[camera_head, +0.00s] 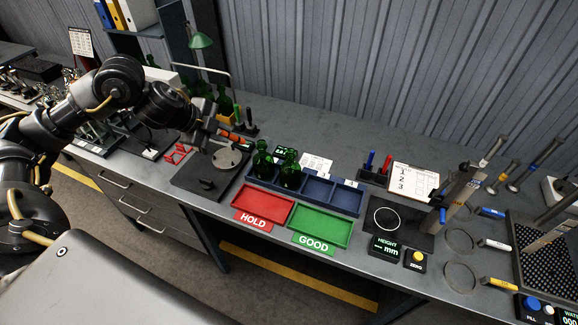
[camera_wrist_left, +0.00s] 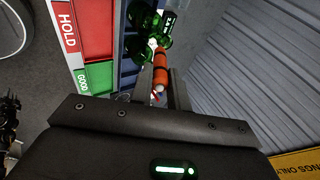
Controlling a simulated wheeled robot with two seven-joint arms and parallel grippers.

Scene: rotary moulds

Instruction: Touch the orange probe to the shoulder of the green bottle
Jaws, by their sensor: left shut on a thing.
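My left gripper (camera_head: 218,134) is shut on the orange probe (camera_head: 236,138). The probe also shows between the fingers in the left wrist view (camera_wrist_left: 160,72), its pale tip pointing toward the green bottles. Two green bottles stand upright in the blue compartment tray (camera_head: 335,194): one in the left compartment (camera_head: 263,162) and one beside it to the right (camera_head: 290,172). In the wrist view the tip appears close to green glass (camera_wrist_left: 143,20); I cannot tell whether it touches. My right gripper is not in view.
A red HOLD tray (camera_head: 264,207) and a green GOOD tray (camera_head: 322,226) lie in front of the blue tray. A small dark display (camera_head: 285,152) stands behind the bottles. A dark plate with a round disc (camera_head: 226,158) lies below the gripper.

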